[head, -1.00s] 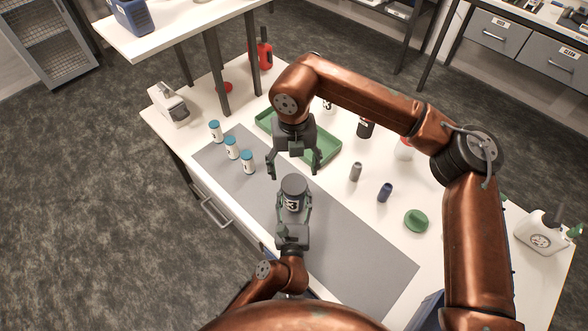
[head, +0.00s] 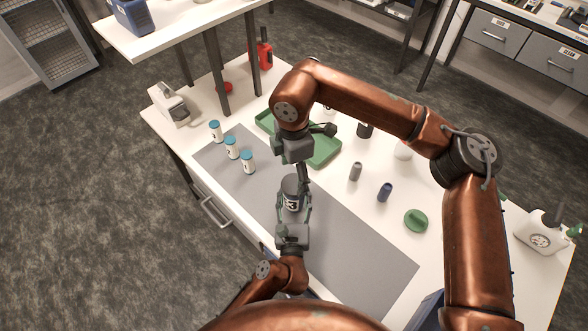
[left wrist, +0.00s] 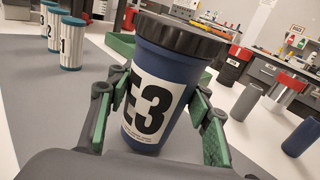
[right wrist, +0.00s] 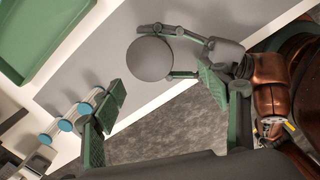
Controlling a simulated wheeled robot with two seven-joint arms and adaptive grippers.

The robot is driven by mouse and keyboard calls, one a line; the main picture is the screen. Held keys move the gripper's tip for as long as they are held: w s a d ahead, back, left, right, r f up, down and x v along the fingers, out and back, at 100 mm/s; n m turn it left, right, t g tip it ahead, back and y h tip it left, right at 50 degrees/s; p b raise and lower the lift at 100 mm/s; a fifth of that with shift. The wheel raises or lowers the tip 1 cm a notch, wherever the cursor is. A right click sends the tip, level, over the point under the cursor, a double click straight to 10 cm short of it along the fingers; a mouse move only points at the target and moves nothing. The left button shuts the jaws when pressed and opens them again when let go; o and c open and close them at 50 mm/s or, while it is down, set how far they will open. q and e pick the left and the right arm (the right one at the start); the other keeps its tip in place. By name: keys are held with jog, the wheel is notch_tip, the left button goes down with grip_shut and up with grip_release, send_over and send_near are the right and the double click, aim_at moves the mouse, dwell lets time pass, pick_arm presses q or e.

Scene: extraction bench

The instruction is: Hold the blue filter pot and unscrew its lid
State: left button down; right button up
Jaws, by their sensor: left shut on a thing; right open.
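The blue filter pot (head: 291,205) stands upright on the grey mat, with a label showing a 3. The left wrist view shows its blue body (left wrist: 165,88) and its dark grey lid (left wrist: 180,38), which sits on top. My left gripper (head: 293,210) is shut on the pot's body from the near side, one finger on each side. My right gripper (head: 304,172) is open and points down over the lid, partly covering it in the head view. In the right wrist view the round lid (right wrist: 149,62) lies between and beyond the open fingers, apparently untouched.
Several white vials with blue caps (head: 232,148) stand left on the mat (head: 355,255). A green tray (head: 325,150) lies behind. A grey cylinder (head: 355,171), a dark blue cylinder (head: 385,192) and a green object (head: 416,221) stand to the right. The mat's front right is clear.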

aim_at(294, 189)
notch_tip(294, 189, down, 6)
jog(key=shift+w+f, duration=0.1)
jog(key=shift+f, duration=0.1)
pick_arm(q)
jog(key=shift+r, duration=0.1)
pick_arm(e)
jog(key=shift+f, duration=0.2)
jog(key=shift+o, duration=0.4)
